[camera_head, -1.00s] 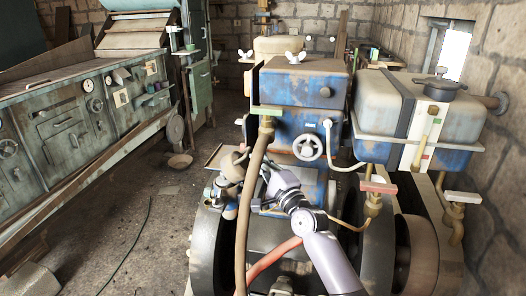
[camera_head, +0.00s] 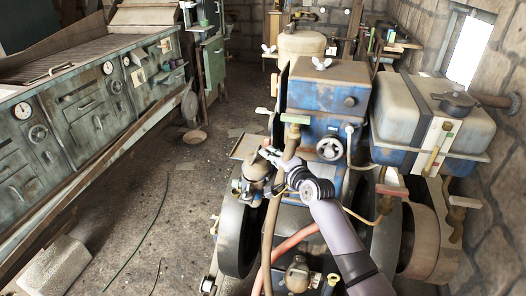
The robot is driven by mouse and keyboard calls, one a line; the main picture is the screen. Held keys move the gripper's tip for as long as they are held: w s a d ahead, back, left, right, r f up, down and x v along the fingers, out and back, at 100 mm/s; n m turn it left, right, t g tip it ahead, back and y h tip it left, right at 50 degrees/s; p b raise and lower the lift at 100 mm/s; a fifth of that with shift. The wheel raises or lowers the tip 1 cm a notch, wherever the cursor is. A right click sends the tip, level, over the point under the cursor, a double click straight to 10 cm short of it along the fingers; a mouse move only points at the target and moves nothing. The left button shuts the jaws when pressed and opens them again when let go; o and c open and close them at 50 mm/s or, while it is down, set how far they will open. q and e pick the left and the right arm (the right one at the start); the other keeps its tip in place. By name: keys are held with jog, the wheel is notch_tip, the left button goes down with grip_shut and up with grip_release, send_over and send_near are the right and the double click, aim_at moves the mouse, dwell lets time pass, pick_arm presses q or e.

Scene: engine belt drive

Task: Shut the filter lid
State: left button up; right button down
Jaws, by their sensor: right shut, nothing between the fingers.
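My right gripper (camera_head: 268,153) reaches in from the lower right, over the left side of the engine. It is shut and empty, beside a brownish pot-shaped fitting (camera_head: 255,170). I cannot tell whether they touch. The blue engine box (camera_head: 315,95) stands behind it, with a flat top and a white wing nut (camera_head: 321,63). A beige round canister (camera_head: 302,44), also with a wing nut, stands farther back. No part is plainly marked as the filter lid, so I cannot tell which one it is or how it stands. My left gripper is out of view.
A brown hose (camera_head: 272,235) and a red hose (camera_head: 290,246) run near my right arm. A handwheel (camera_head: 330,148) sits on the engine front. A tank (camera_head: 430,110) stands right. Green cabinets (camera_head: 95,115) line the left; floor between is mostly clear.

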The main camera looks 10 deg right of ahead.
aim_at(257, 151)
jog(key=shift+w+a, duration=0.1)
jog(key=shift+a, duration=0.6)
jog(key=shift+w+a+f, duration=0.1)
jog(key=shift+w+a, duration=0.2)
jog(key=shift+w, duration=0.15)
jog(key=shift+w+a+f, duration=0.15)
jog(key=shift+a, duration=0.3)
jog(key=shift+w+a, duration=0.1)
jog(key=shift+a, duration=0.1)
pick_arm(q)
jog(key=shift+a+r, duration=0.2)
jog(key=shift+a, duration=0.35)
pick_arm(e)
jog(key=shift+a, duration=0.1)
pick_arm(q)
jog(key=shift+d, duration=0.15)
